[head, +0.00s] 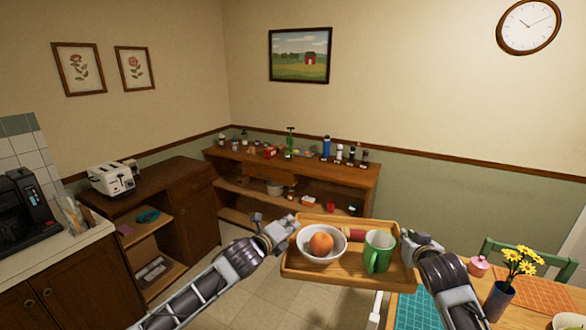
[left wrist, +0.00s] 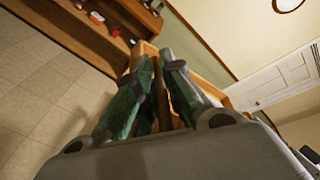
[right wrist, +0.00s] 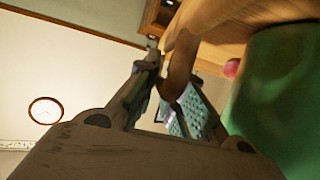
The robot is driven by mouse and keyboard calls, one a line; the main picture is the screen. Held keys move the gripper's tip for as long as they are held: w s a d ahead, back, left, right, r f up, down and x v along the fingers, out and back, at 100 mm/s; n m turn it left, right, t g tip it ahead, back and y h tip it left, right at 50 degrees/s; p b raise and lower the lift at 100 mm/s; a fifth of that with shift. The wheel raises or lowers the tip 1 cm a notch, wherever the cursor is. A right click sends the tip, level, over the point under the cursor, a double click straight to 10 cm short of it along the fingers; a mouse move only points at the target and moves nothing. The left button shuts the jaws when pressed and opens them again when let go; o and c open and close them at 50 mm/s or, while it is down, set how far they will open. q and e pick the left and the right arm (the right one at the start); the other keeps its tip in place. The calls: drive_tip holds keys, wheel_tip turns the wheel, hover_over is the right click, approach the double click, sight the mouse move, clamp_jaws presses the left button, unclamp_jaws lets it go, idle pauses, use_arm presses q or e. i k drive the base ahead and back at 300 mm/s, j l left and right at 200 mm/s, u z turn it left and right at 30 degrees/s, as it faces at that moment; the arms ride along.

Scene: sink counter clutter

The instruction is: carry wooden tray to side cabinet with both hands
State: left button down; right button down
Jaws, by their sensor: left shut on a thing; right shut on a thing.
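The wooden tray (head: 335,277) is held up in front of me in the head view, roughly level. On it are a white bowl (head: 306,252) with an orange (head: 321,243) inside, a green mug (head: 378,252) and a red item (head: 355,235) partly hidden behind the mug. My left gripper (head: 288,224) is shut on the tray's left side. My right gripper (head: 413,248) is shut on its right side. In the right wrist view the fingers close around the tray's edge, and the green mug (right wrist: 285,90) is near. The left wrist view shows only part of the tray (left wrist: 205,86).
A low wooden cabinet (head: 170,180) with a white toaster (head: 111,179) stands at left. A long shelf unit (head: 335,170) along the back wall carries bottles and small items. A table with a flower vase (head: 500,300) and green chair (head: 512,252) is at right. Tiled floor (head: 262,285) is clear.

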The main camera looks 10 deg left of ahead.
sight(176, 167)
drive_tip(key=i+j+u, duration=0.1)
drive_tip(key=j, duration=0.2)
drive_tip(key=i+j+u, duration=0.15)
drive_tip(key=j, duration=0.15)
drive_tip(key=i+j+u, duration=0.1)
drive_tip(key=j, duration=0.2)
drive_tip(key=i+j+u, duration=0.2)
drive_tip(key=i, duration=0.2)
drive_tip(key=i+j+u, duration=0.25)
drive_tip(key=i, duration=0.15)
drive_tip(key=i+l+u, duration=0.2)
drive_tip(key=i, duration=0.2)
drive_tip(key=i+l+u, duration=0.2)
drive_tip(key=i, duration=0.25)
drive_tip(key=i+l+u, duration=0.35)
drive_tip(key=l, duration=0.35)
drive_tip(key=i, duration=0.1)
